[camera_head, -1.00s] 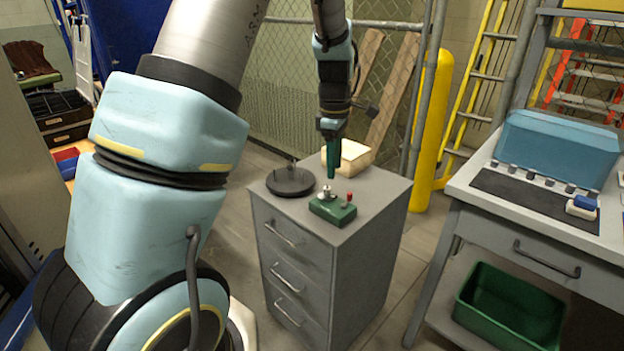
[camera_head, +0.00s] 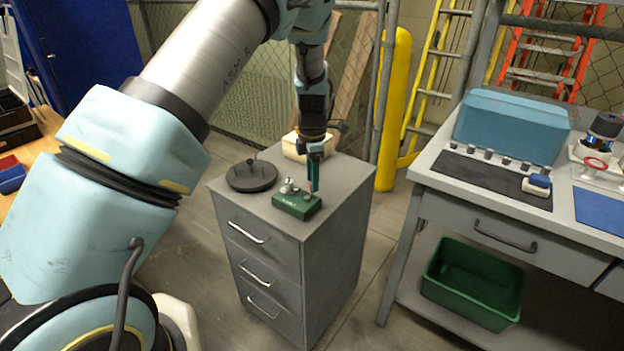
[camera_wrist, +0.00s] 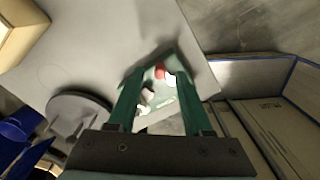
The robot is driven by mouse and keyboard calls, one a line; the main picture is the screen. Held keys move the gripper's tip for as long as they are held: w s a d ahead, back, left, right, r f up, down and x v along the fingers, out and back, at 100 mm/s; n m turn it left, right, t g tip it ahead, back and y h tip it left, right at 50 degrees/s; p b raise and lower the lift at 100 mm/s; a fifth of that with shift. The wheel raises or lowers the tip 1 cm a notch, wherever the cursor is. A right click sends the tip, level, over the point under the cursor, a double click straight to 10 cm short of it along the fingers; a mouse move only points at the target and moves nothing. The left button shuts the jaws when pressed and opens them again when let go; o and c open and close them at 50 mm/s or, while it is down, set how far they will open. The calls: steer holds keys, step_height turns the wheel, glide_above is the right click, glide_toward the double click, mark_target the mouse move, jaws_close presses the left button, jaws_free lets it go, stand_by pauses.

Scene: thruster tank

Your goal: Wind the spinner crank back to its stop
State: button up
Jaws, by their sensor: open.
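A small green box (camera_head: 294,207) sits on the grey cabinet top, with a silver knob (camera_head: 288,187) and a red-tipped lever. A dark round disc (camera_head: 251,177) with a thin upright peg lies to its left. I cannot tell for sure which of these is the spinner crank. My gripper (camera_head: 313,181) points down over the right end of the green box. In the wrist view my gripper (camera_wrist: 160,76) is open, its green fingers on either side of the red tip (camera_wrist: 161,71). The silver knob (camera_wrist: 148,95) lies close by the left finger; contact is unclear.
The grey cabinet (camera_head: 300,255) has free room at its front right. A cream block (camera_head: 296,148) stands behind the gripper. A workbench (camera_head: 440,195) with a blue case (camera_head: 512,125) is to the right. A yellow post (camera_head: 394,110) and a mesh fence stand behind.

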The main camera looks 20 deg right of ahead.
steer(key=shift+f, duration=0.85)
steer(key=shift+c, duration=0.2)
jaws_close()
